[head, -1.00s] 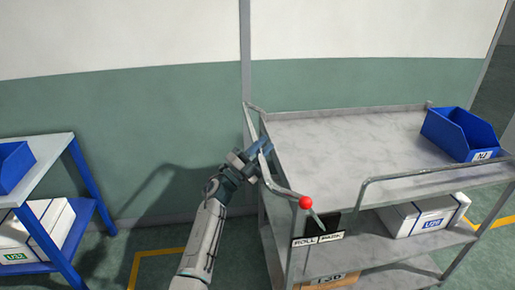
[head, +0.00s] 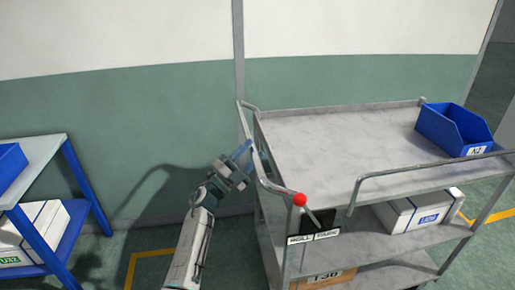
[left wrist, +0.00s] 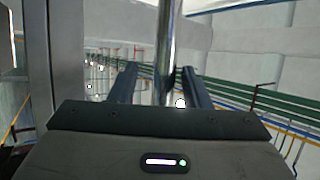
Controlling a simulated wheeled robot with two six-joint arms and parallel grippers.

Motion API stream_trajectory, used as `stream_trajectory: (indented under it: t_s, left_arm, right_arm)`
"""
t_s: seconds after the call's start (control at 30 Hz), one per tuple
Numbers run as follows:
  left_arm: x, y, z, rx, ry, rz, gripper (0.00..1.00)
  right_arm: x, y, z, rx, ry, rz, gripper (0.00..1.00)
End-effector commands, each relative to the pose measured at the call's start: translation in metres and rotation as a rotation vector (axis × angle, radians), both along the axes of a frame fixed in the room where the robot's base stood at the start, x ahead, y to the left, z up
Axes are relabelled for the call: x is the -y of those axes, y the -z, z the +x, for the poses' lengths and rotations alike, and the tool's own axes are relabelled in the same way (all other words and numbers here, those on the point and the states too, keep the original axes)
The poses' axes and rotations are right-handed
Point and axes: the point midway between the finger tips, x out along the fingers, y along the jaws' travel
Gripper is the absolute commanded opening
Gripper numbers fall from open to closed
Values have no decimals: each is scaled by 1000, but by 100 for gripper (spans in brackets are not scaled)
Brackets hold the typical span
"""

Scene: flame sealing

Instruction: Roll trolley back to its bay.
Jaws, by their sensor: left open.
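The grey metal trolley (head: 340,134) stands at the right against the wall, with several shelves. Its push handle (head: 273,187) is a bent bar at its left end. A lever with a red knob (head: 300,200) leans left, toward the ROLL side of the ROLL/PARK label (head: 313,237). My left gripper (head: 246,150) is open beside the handle, on its left. In the left wrist view a shiny upright bar (left wrist: 167,50) shows between the spread fingers; whether it lies between or beyond the tips is unclear. My right gripper is out of view.
Yellow floor lines (head: 130,270) mark an area left of the trolley. A blue-legged rack (head: 85,185) stands at the far left. A blue bin (head: 450,130) sits on the trolley top, and a white box (head: 415,212) lies on a lower shelf.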

Motion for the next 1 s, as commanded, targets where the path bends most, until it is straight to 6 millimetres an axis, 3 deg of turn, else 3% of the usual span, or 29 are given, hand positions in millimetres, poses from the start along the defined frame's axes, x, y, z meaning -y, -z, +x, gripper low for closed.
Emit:
stream_trajectory:
  t_s: [0.1,0.33,0.83,0.93,1.0]
  left_arm:
    - [-17,18,-16,-3,-1,2,43]
    - [-39,35,-37,-1,0,2,43]
    - [-46,42,-42,-12,-3,-5,43]
    - [-55,66,-40,-79,-35,-43,43]
    - [-67,99,-39,-171,-81,-95,43]
  right_arm:
    - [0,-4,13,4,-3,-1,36]
    - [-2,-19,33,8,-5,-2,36]
    - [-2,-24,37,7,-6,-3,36]
    - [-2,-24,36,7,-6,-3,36]
    - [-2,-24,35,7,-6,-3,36]
